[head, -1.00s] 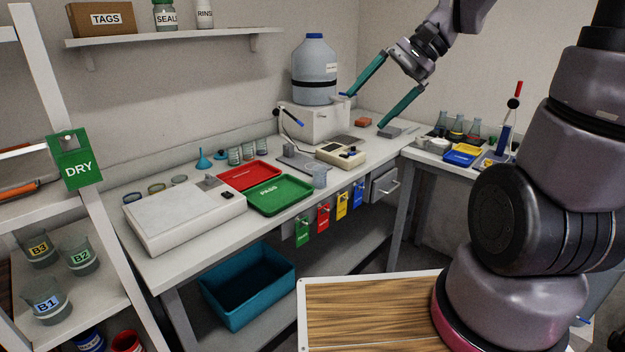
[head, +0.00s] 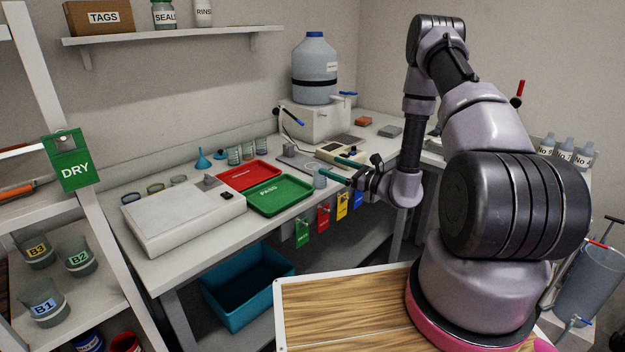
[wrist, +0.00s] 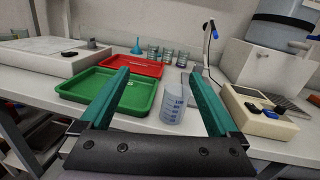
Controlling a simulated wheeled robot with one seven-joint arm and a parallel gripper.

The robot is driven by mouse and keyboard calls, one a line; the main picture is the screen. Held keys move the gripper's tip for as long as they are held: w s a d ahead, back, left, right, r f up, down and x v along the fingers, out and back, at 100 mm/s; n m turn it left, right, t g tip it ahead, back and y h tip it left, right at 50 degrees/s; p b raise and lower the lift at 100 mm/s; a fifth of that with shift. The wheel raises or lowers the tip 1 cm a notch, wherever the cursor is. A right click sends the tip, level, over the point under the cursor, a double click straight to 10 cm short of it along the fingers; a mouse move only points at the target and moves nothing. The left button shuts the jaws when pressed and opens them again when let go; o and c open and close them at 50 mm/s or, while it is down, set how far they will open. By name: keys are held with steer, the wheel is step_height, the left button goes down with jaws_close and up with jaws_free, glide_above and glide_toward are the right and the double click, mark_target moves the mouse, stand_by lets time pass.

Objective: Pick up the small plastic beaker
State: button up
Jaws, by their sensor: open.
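The small plastic beaker (wrist: 172,107) is clear with blue markings and stands upright on the bench, just right of the green tray. In the head view the beaker (head: 320,178) is at the bench's front edge. My gripper (head: 341,170) reaches in from the right at about bench height. In the wrist view my gripper's green fingers (wrist: 162,82) are spread wide. The beaker shows between them, a little ahead, and nothing is held. I cannot tell whether a finger touches it.
A green PASS tray (head: 287,209) and a red tray (head: 235,184) lie to the left. A beige instrument (wrist: 262,112) is close on the right. A stand with a thin upright (wrist: 207,45) and several small beakers (wrist: 165,56) are behind. Coloured tags (head: 324,218) hang below the edge.

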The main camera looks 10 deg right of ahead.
mark_target(325, 178)
step_height(325, 178, down, 8)
steer(key=d+m+t+h, duration=0.2)
steer(key=d+m+h, duration=0.1)
steer(key=m+h, duration=0.1)
steer(key=x, duration=1.1)
steer(key=shift+a+r, duration=0.15)
steer(key=shift+r, duration=0.1)
steer(key=c, duration=1.4)
